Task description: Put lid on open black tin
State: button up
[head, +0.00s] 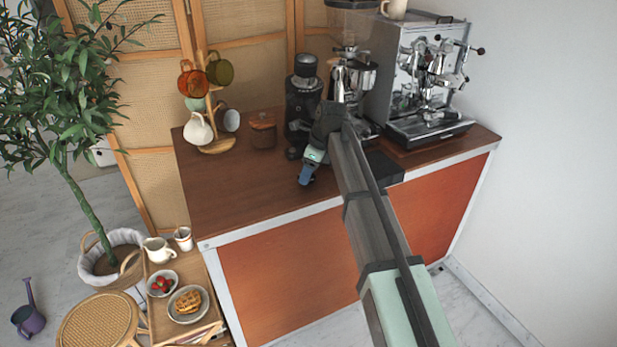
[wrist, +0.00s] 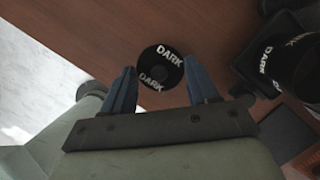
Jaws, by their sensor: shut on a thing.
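The lid (wrist: 146,62), a small round black piece with white DARK lettering, sits between my two blue fingertips in the wrist view. My gripper (wrist: 160,72) is shut on it. In the head view my gripper (head: 306,178) hangs over the front middle of the counter, and I cannot make out the lid there. A black tin with DARK lettering (wrist: 266,62) is at the right of the wrist view, apart from my fingers. In the head view a tall black container (head: 303,92) stands behind my gripper. Its open top cannot be made out.
A coffee machine (head: 424,75) stands on the right of the wooden counter (head: 235,205). A mug tree (head: 216,144) and a small brown lidded pot (head: 263,132) stand at the back left. The counter's front left is clear. A low side table holds waffles (head: 188,301).

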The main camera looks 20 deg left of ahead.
notch_tip(320, 180, up, 8)
jog(key=f, duration=0.1)
jog(key=w+r, duration=0.3)
jog(key=w, duration=0.4)
jog(key=w+r, duration=0.3)
jog(key=w, duration=0.4)
jog(key=shift+n, duration=0.3)
jog(key=shift+d+f, duration=0.15)
jog(key=shift+f, duration=0.95)
jog(key=shift+d+f, duration=0.2)
jog(key=shift+f, duration=0.95)
jog(key=shift+d+f, duration=0.15)
jog(key=shift+f, duration=0.95)
jog(key=shift+f, duration=0.15)
jog(key=o, duration=1.3)
notch_tip(320, 180, up, 7)
jog(key=shift+c, duration=0.5)
